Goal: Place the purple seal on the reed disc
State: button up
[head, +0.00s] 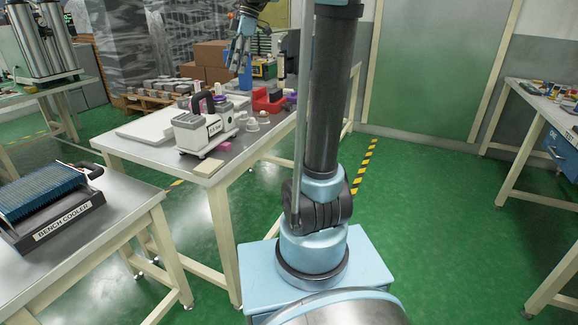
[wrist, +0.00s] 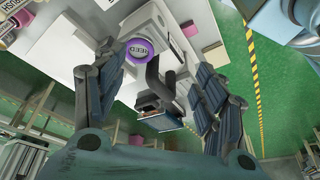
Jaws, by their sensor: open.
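A round purple ring (wrist: 127,52) shows in the wrist view around a pale centre with dark lettering that seems to read REED. I cannot tell whether the ring is a separate seal lying on a reed disc or one piece with it. In the head view a purple round edge (head: 208,96) shows behind the white machine's black handle. My gripper (head: 238,62) hangs above the far part of the table in the head view. In the wrist view my gripper (wrist: 158,75) is open, its fingers spread apart with nothing held; the purple ring appears near the left finger.
A white machine (head: 190,133) with a black handle stands at the table's near end. A pink block (head: 224,146), white cups (head: 252,124) and a red bin (head: 270,100) are nearby. The bench cooler (head: 50,205) sits on a nearer bench. Green floor lies right.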

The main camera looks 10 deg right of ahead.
jog(key=s+d+f+m+t+h, duration=0.1)
jog(key=s+d+f+m, duration=0.3)
jog(key=s+f, duration=0.5)
jog(key=s+d+f+m+t+h, duration=0.1)
jog(key=s+d+f+m, duration=0.4)
jog(key=s+f+m, duration=0.3)
jog(key=s+d+f+m+t+h, duration=0.1)
jog(key=s+d+f+m, duration=0.4)
jog(key=s+f, duration=0.7)
jog(key=shift+s+m+h, duration=0.4)
jog(key=shift+s+m, duration=0.1)
jog(key=shift+m, duration=0.6)
jog(key=shift+a, duration=0.15)
